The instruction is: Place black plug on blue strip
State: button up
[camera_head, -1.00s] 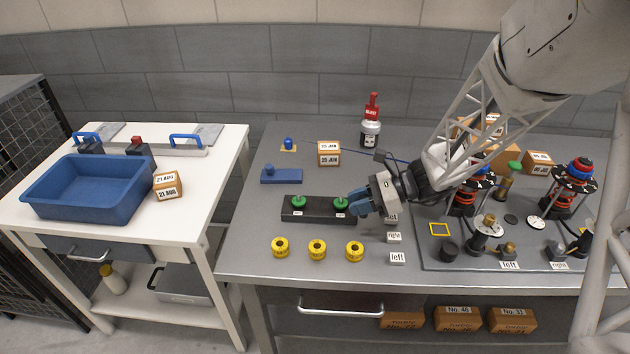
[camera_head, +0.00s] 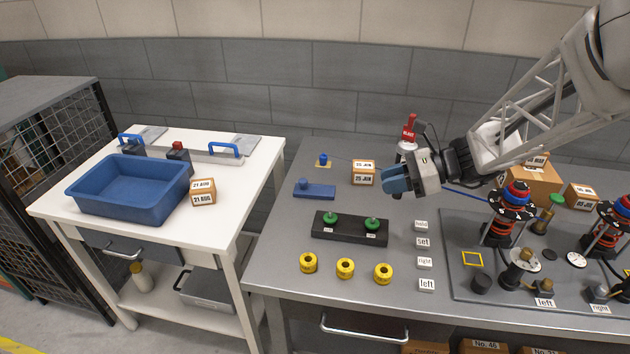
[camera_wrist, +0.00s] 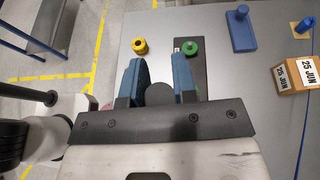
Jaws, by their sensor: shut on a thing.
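My gripper (camera_head: 394,182) hangs above the grey bench, right of the blue strip and behind the black block. Its blue fingers are shut on a dark rounded thing, which shows between them in the wrist view (camera_wrist: 158,94) and appears to be the black plug. The fingers hide it in the head view. The blue strip (camera_head: 318,191) lies flat at the bench's back left, with a blue knob standing at its left end. In the wrist view the strip (camera_wrist: 242,38) is at the upper right, apart from the gripper.
A black block (camera_head: 348,236) with two green knobs lies in front of the strip. Several yellow rings (camera_head: 345,268) stand nearer the front edge. A date-labelled box (camera_head: 363,172) stands between strip and gripper. A red-topped bottle (camera_head: 409,134) is behind. The fixture plate (camera_head: 462,283) is right.

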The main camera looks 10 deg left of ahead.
jog(key=w+a, duration=0.9)
jog(key=w, duration=0.1)
jog(key=m+t, duration=0.1)
send_over(319, 190)
notch_tip(319, 190, down, 5)
jog(key=shift+f, duration=0.1)
jog(key=shift+f, duration=3.1)
jog(key=shift+f, duration=0.1)
jog(key=shift+f, duration=1.75)
jog(key=shift+f, duration=0.15)
